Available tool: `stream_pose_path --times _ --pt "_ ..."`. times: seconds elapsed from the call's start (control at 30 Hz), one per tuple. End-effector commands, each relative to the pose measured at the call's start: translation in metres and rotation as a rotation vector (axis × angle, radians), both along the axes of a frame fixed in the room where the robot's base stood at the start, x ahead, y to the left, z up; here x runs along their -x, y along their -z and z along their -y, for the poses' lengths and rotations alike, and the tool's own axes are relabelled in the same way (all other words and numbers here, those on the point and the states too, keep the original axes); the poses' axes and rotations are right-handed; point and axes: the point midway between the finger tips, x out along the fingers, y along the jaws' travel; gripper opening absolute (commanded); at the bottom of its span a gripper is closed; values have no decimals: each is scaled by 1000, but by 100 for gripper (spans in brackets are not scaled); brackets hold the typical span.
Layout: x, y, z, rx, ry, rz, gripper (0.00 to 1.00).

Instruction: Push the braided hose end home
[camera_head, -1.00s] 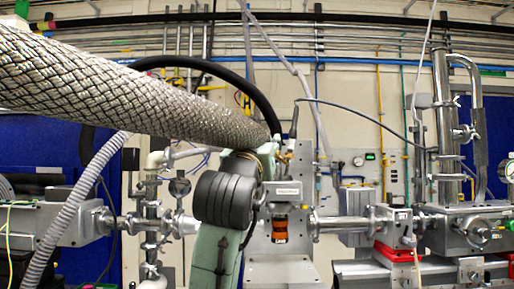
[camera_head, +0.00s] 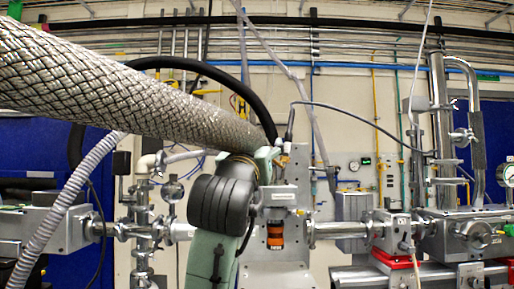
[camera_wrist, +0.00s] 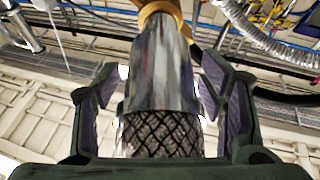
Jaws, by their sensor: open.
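The braided hose (camera_head: 130,90) runs from the upper left down to the middle of the head view, in front of the pipework. Its end is partly hidden there by my arm and gripper (camera_head: 268,158). In the wrist view, the braid (camera_wrist: 160,135) goes into a smooth metal sleeve (camera_wrist: 160,72). A brass-coloured collar (camera_wrist: 165,12) sits at the sleeve's far end. My gripper (camera_wrist: 160,68) is open, with one finger on each side of the sleeve. Gaps show between fingers and sleeve. I cannot tell how deeply the hose end sits in the collar.
A black hose (camera_head: 250,85) arches above my arm. A grey corrugated hose (camera_head: 65,210) hangs at the left. Vacuum pipes (camera_head: 340,230) and a chamber (camera_head: 470,230) fill the right.

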Motion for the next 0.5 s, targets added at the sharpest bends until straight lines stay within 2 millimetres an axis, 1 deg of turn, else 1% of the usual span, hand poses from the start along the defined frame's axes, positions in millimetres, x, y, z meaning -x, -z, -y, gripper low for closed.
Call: stream_pose_path --times 0.17,0.27,0.37,0.5 --pt "1 0 0 0 0 1 64" --pt "8 2 -2 1 0 3 64" --pt "21 8 -5 1 0 4 64" --pt "49 20 -11 1 -2 5 64"
